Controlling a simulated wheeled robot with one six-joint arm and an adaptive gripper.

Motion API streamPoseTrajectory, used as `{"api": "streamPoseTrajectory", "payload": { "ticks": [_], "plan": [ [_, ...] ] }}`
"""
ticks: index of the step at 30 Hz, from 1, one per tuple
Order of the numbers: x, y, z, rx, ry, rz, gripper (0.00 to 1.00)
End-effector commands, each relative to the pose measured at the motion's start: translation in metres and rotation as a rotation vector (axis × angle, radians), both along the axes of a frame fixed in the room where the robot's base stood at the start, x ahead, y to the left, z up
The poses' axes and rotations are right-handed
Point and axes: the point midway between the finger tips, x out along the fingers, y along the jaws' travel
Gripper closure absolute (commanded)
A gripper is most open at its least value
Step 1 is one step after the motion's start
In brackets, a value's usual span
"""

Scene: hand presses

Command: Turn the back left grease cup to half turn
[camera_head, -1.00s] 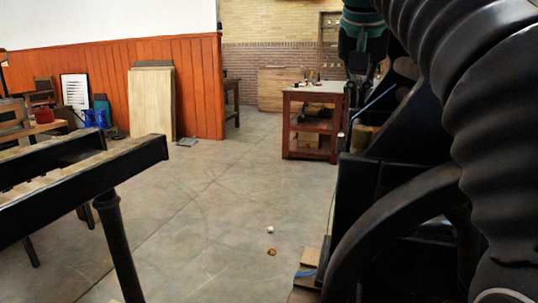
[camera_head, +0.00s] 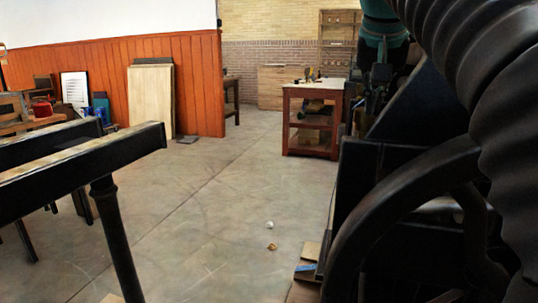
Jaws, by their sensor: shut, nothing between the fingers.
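No grease cup can be made out in the head view. A black machine with a large curved rim (camera_head: 385,215) fills the right side, partly hidden behind a black ribbed sleeve.
A black metal frame (camera_head: 85,165) on legs stands close at the left. A wooden bench (camera_head: 315,118) with tools stands beyond. Boards (camera_head: 152,98) lean on the orange panelling. Two small scraps lie on the floor (camera_head: 200,205), which is otherwise clear in the middle.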

Motion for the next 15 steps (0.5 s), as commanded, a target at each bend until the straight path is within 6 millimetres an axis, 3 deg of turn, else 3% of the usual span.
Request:
{"api": "streamPoseTrajectory", "payload": {
  "ticks": [4,15],
  "plan": [
    [0.0001,0.0001,-0.0093,0.0,0.0,0.0,1.0],
    [0.0002,0.0,-0.0102,0.0,0.001,0.0,1.0]
  ]
}}
